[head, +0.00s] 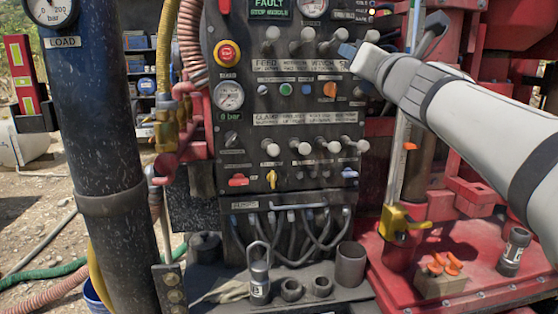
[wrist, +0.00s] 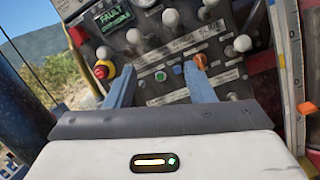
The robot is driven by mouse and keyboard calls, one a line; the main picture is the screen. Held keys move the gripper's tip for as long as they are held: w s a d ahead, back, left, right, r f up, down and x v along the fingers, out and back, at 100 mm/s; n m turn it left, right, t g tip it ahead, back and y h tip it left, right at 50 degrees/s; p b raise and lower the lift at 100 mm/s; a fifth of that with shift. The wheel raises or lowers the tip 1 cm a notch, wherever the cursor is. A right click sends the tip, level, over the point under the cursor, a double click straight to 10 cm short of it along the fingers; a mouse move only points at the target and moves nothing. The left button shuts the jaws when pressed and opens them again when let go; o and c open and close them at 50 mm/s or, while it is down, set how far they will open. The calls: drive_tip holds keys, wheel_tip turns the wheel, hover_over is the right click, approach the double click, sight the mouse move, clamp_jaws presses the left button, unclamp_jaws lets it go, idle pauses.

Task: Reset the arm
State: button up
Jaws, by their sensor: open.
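My arm (head: 465,115) reaches in from the right in the head view. My gripper (head: 347,50) is at its end, in front of the upper right part of the dark control panel (head: 258,135). In the wrist view my gripper (wrist: 160,72) shows two blue-grey fingers spread apart, with nothing between them. The panel's green and blue buttons and orange knob show beyond the fingers. The panel's screen (head: 270,8) reads FAULT. I cannot tell from these views whether a finger touches a lever.
White-knobbed levers, a red stop button (head: 228,53) and a gauge (head: 229,95) crowd the panel. A thick dark pipe (head: 95,130) stands left. A shackle (head: 259,272) and a cup (head: 350,264) sit below. A yellow clamp (head: 402,222) and a dark cylinder (head: 514,250) are right.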

drive_tip(key=s+d+f+m+g+h, duration=0.2)
drive_tip(key=d+f+m+g+h, duration=0.15)
drive_tip(key=f+m, duration=0.85)
drive_tip(key=s+d+f+m+g+h, duration=0.3)
drive_tip(key=f+m+g, duration=0.2)
drive_tip(key=f+m, duration=0.6)
drive_tip(key=s+a+f+m+g+y, duration=0.1)
drive_tip(key=s+a+f+m+g, duration=0.1)
drive_tip(key=s+f, duration=0.4)
drive_tip(key=s+a+f+m+g, duration=0.2)
drive_tip(key=s+f+m+g, duration=0.2)
drive_tip(key=f, duration=0.4)
drive_tip(key=s+a+f+m+g+y+p, duration=0.1)
drive_tip(key=s+a+f+m+g, duration=0.1)
drive_tip(key=s+f, duration=0.5)
drive_tip(key=m+g, duration=0.1)
drive_tip(key=m, duration=0.1)
drive_tip(key=shift+s+a+f+m+y, duration=0.25)
drive_tip(key=shift+s+f+m+y, duration=0.1)
drive_tip(key=shift+f+m, duration=0.05)
